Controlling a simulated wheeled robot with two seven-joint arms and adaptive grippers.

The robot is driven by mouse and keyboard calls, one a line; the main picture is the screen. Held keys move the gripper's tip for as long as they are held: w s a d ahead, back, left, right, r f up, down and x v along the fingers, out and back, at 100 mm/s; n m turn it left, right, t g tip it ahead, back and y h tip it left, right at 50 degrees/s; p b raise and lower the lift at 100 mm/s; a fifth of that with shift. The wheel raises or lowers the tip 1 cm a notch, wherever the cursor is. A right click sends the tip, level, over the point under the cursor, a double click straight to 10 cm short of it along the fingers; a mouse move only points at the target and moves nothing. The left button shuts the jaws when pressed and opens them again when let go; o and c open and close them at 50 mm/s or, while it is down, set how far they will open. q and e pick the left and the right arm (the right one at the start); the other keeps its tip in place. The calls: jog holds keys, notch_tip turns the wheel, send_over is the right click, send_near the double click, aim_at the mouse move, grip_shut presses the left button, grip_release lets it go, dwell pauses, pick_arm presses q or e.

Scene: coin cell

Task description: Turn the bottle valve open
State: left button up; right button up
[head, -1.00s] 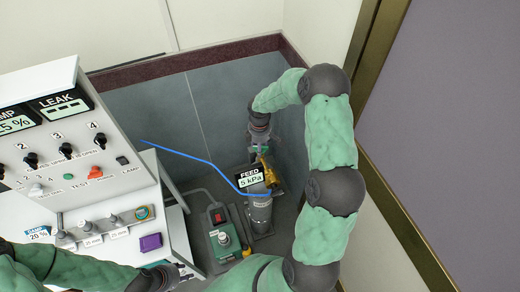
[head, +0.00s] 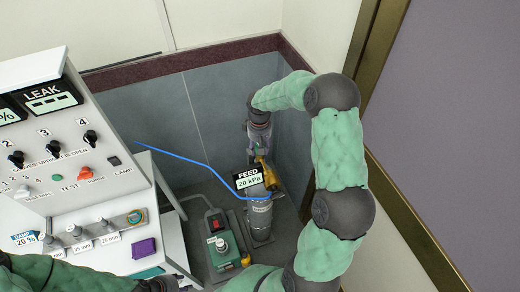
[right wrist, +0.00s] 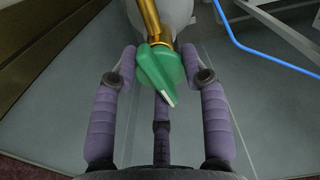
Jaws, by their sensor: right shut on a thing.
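The grey bottle (head: 259,218) stands upright on the floor in the corner, with a brass valve fitting (head: 266,172) at its top. In the right wrist view the green valve knob (right wrist: 158,70) sits on the brass pipe, its white mark pointing down and right. My right gripper (right wrist: 160,65) is shut on the knob, with a finger on either side; in the head view it reaches down to the valve from above. The FEED display (head: 248,178) by the bottle reads 20 kPa. My left gripper (head: 165,284) is low at the bottom edge, its fingers not clear.
A white control panel (head: 60,145) with several knobs stands at left. A blue hose (head: 185,155) runs to the bottle. A green box (head: 222,250) with a knob and a red switch (head: 216,223) stand left of the bottle. A purple block (head: 144,248) lies on the shelf.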

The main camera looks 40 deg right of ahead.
aim_at(258, 145)
jog(key=shift+w+a+m+b, duration=0.15)
jog(key=shift+m+b, duration=0.35)
jog(key=shift+m, duration=0.9)
jog(key=shift+w+d+r+m, duration=0.2)
jog(key=shift+d+m, duration=0.05)
jog(key=shift+m, duration=0.05)
jog(key=o, duration=1.1)
jog(key=shift+w, duration=0.1)
jog(key=shift+o, duration=0.2)
jog(key=shift+f, duration=0.1)
notch_tip(258, 145, up, 12)
